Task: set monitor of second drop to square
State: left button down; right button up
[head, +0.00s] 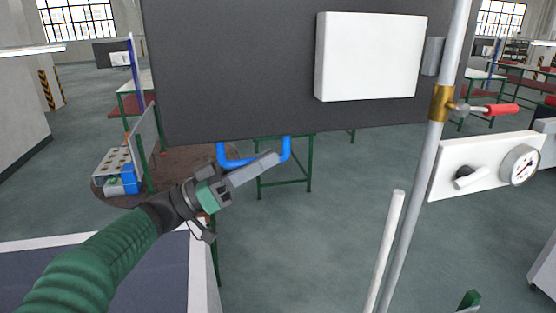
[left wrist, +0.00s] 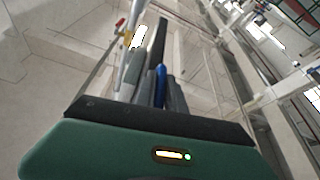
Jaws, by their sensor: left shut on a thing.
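A large dark grey monitor board (head: 240,70) hangs in front of me, with a white box (head: 370,57) on its right part. A blue U-shaped handle (head: 287,147) sticks out below its bottom edge. My left gripper (head: 272,159) is shut on the handle near its right side. In the left wrist view, the blue handle (left wrist: 161,72) shows between the fingers (left wrist: 163,92), and the board shows nearly edge-on (left wrist: 153,45). The fingertips partly hide the handle's lower bar. My right gripper is not in view.
A grey pole (head: 408,180) with a brass fitting and red-handled valve (head: 487,109) stands right of the board. A white panel (head: 487,165) with a black knob and round gauge is beside it. A dark-topped table (head: 110,270) lies below my left arm.

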pick_arm(q)
jog(key=shift+w+a+r, duration=0.1)
jog(key=shift+a+r, duration=0.1)
jog(key=shift+r, duration=0.05)
